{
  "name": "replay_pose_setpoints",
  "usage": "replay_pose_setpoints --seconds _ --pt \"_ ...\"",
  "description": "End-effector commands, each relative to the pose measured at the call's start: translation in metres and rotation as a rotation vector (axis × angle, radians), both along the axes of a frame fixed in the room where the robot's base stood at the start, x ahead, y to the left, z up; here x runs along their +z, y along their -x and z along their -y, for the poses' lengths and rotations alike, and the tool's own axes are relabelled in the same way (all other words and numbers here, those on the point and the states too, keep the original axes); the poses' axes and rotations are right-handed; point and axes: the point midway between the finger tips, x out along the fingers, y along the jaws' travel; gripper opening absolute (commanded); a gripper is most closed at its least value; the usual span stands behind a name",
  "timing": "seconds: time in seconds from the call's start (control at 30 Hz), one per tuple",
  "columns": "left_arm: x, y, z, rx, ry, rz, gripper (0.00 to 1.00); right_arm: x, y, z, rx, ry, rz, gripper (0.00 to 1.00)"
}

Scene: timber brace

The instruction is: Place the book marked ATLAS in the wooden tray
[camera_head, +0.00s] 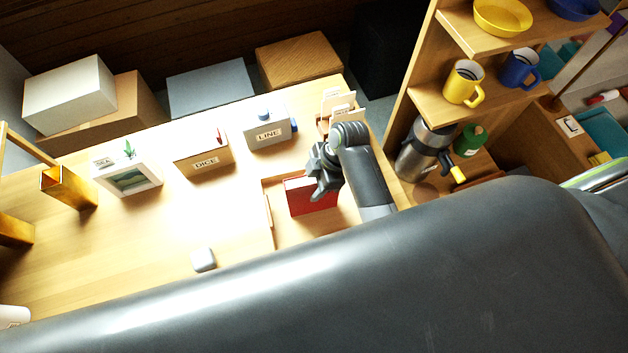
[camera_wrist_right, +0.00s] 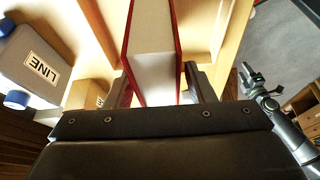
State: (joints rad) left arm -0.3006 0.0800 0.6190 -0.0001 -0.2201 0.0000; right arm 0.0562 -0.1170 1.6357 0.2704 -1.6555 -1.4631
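A red book (camera_head: 310,195) with pale pages is inside the wooden tray (camera_head: 268,222), near the tray's back. No ATLAS marking is readable on it. My right gripper (camera_head: 322,190) is low over the book's right part and hides some of it. In the right wrist view the book (camera_wrist_right: 153,75) lies between the two fingers of the right gripper (camera_wrist_right: 163,85). A narrow gap shows between the book and the right-hand finger, so the gripper looks open around it. The left gripper is not in view.
A box marked DICE (camera_head: 203,158), a LINE container (camera_head: 268,133) and a white frame (camera_head: 128,178) stand along the table's back. A small grey object (camera_head: 203,259) lies left of the tray. A shelf with mugs (camera_head: 463,82) rises at right. My grey arm covers the foreground.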

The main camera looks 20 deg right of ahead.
Motion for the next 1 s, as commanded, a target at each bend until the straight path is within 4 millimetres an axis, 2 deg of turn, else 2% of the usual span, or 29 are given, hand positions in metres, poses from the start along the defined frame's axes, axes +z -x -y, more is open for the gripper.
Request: replay_pose_setpoints --seconds 0.23,0.37,0.77,0.83,1.0 --pt "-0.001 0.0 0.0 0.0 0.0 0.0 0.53 0.005 0.0 0.001 0.001 0.0 0.001 0.49" --pt "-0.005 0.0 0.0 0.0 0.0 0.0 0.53 0.016 -0.001 0.007 -0.001 0.001 0.005 0.49" --pt "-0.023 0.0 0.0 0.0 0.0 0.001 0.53 0.09 0.001 0.037 0.001 0.004 0.008 0.49" --pt "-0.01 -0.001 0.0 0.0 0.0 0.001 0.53 0.104 0.002 0.04 0.001 0.003 0.0 0.49" --pt "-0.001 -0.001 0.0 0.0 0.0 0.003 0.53 0.113 0.003 0.044 0.0 0.002 0.0 0.49"
